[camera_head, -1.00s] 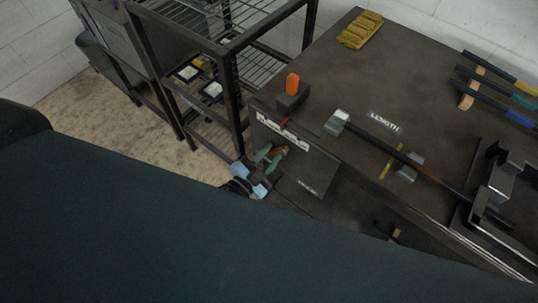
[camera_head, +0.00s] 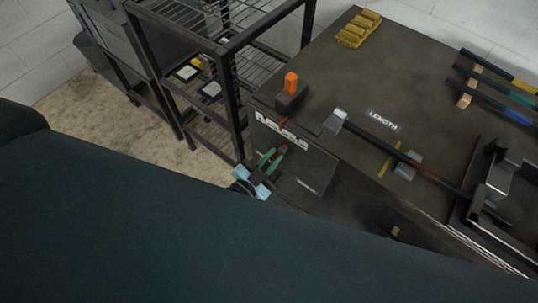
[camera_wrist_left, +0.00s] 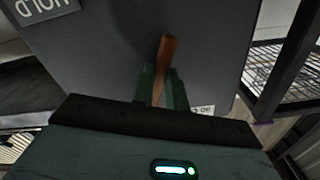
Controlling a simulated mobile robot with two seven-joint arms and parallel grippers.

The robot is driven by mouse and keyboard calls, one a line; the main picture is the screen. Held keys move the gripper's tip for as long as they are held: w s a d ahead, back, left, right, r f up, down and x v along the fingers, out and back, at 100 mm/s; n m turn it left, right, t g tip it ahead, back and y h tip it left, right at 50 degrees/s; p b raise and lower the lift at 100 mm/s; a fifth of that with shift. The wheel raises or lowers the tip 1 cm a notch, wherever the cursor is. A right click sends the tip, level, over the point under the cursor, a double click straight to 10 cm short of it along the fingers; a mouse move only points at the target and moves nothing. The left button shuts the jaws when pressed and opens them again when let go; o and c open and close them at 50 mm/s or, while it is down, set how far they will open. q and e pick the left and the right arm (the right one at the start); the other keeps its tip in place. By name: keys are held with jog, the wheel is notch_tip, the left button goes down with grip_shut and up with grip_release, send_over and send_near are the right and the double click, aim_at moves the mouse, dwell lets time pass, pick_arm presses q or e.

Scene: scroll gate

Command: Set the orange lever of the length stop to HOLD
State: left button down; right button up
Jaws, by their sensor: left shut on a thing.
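The orange lever (camera_wrist_left: 166,52) shows in the left wrist view as a brownish-orange bar standing out from a dark panel (camera_wrist_left: 105,50). My left gripper (camera_wrist_left: 162,85) has its green fingers on both sides of the lever and is shut on it. In the head view my left gripper (camera_head: 270,160) is at the front panel below the bench top, with the lever tip (camera_head: 282,149) just beyond its fingers. A HOLD label (camera_wrist_left: 42,8) shows upside down at the upper left of the wrist view. Another label (camera_wrist_left: 203,109) is partly hidden behind the gripper. My right gripper is out of view.
A white lettered strip (camera_head: 281,131) is on the panel above the gripper. A long dark rod (camera_head: 372,141) lies across the bench. A wire rack (camera_head: 232,100) stands close on the left.

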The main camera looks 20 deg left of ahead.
aim_at(298, 161)
pick_arm(q)
jog(key=n, duration=0.1)
jog(key=d+n, duration=0.2)
jog(key=shift+s+f+n, duration=0.25)
jog(key=shift+s+n, duration=0.05)
jog(key=shift+s, duration=0.05)
jog(key=n, duration=0.1)
jog(key=d+n, duration=0.1)
jog(key=shift+s+d+n+p, duration=0.2)
jog(key=shift+s+n+p, duration=0.1)
jog(key=shift+n, duration=0.1)
jog(key=shift+s+d+r+n, duration=0.2)
jog(key=shift+d+n, duration=0.4)
jog(key=shift+n, duration=0.6)
jog(key=shift+s+d+r+n, duration=0.1)
jog(key=shift+d+r+n, duration=0.15)
jog(key=shift+n, duration=0.4)
jog(key=shift+s+d+r+n, duration=0.1)
jog(key=shift+d+n, duration=0.2)
jog(key=shift+n, duration=0.35)
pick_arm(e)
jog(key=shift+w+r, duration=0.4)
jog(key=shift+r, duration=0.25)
pick_arm(q)
jog(key=shift+p, duration=0.3)
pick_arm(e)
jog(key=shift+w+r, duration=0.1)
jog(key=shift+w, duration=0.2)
